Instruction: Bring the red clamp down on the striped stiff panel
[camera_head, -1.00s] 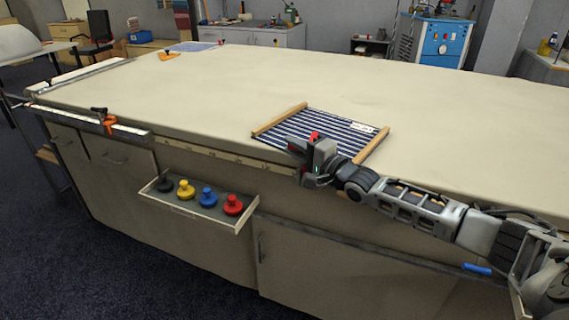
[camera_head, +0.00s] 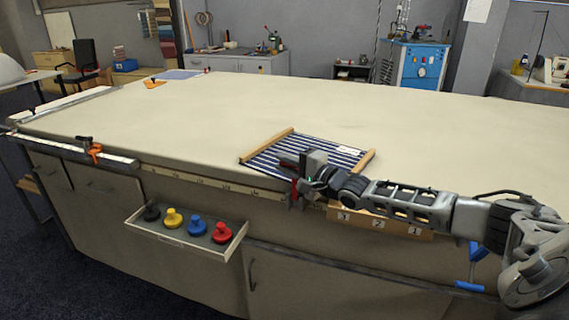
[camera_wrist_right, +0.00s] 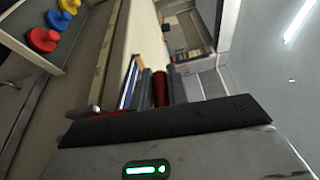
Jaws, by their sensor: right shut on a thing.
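The striped stiff panel (camera_head: 268,160), navy and white with a wooden bar at each side, lies near the table's front edge. My right gripper (camera_head: 300,178) is at the panel's front edge, covering part of it. It is shut on the red clamp (camera_head: 295,191), of which only small red parts show. In the right wrist view a red ribbed part of the clamp (camera_wrist_right: 160,88) shows between the fingers, with a sliver of the striped panel (camera_wrist_right: 130,84) beside it. I cannot tell whether the clamp touches the panel. My left gripper is not in view.
An open drawer tray (camera_head: 178,239) with black, yellow, blue and red knobbed weights juts out at front left. An orange clamp (camera_head: 94,150) holds a rail at left.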

